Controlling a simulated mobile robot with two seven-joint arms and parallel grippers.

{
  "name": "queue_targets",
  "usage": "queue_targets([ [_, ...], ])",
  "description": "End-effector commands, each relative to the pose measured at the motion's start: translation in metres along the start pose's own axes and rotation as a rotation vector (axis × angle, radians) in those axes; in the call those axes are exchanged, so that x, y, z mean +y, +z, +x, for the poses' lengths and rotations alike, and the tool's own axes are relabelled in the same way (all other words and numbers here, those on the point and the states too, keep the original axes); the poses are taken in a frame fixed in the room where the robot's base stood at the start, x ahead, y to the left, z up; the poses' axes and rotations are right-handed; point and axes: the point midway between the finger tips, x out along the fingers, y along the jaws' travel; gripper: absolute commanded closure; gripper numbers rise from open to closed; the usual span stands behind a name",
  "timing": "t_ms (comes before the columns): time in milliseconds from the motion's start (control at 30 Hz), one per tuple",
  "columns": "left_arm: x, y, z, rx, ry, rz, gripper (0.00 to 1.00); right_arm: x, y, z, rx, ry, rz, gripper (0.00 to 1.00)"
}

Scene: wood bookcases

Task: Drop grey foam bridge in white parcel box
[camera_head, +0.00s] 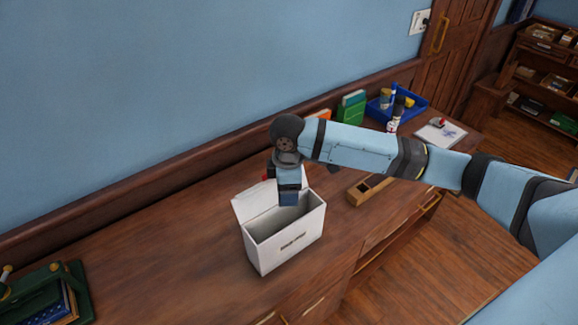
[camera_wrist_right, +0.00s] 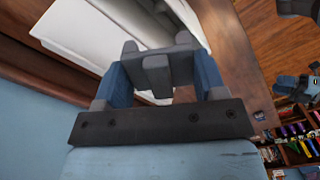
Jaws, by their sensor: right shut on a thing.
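The white parcel box (camera_head: 284,252) stands open on the wooden cabinet top, its flap raised at the back left. My right gripper (camera_head: 289,197) points down over the box's opening, near its back edge. In the right wrist view, my right gripper (camera_wrist_right: 160,75) is shut on the dark grey foam bridge (camera_wrist_right: 156,66), which spans between the two blue fingers. The white box (camera_wrist_right: 85,38) lies beyond the bridge there. In the head view the bridge is hidden or cannot be told apart from the gripper.
A wooden tray (camera_head: 369,190) lies right of the box. A blue bin (camera_head: 410,104), green boxes (camera_head: 351,107) and a white bottle (camera_head: 394,122) stand toward the right back. The cabinet top left of the box is clear.

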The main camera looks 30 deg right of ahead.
Motion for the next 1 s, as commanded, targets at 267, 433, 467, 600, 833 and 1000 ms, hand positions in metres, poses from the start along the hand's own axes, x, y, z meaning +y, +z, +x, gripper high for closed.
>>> queue_targets([
  [267, 0.003, -0.015, -0.013, -0.008, -0.008, -0.022, 0.57, 0.021, 0.001, -0.012, -0.002, 0.004, -0.448, 0.57],
  [433, 0.0, -0.013, -0.014, -0.016, -0.013, -0.022, 0.57, 0.026, 0.001, -0.012, -0.003, 0.005, -0.566, 0.57],
  [467, -0.001, -0.013, -0.014, -0.016, -0.014, -0.022, 0.57, 0.027, 0.001, -0.011, -0.003, 0.005, -0.576, 0.57],
  [600, -0.002, -0.012, -0.014, -0.017, -0.016, -0.02, 0.57, 0.027, 0.001, -0.005, -0.002, 0.005, -0.587, 0.57],
  [833, -0.002, -0.012, -0.012, -0.011, -0.015, -0.017, 0.57, 0.026, 0.001, 0.018, -0.002, 0.003, -0.587, 0.57],
  [1000, -0.001, -0.008, -0.006, 0.006, -0.007, 0.001, 0.57, 0.027, 0.001, 0.043, -0.003, 0.006, -0.587, 0.57],
])
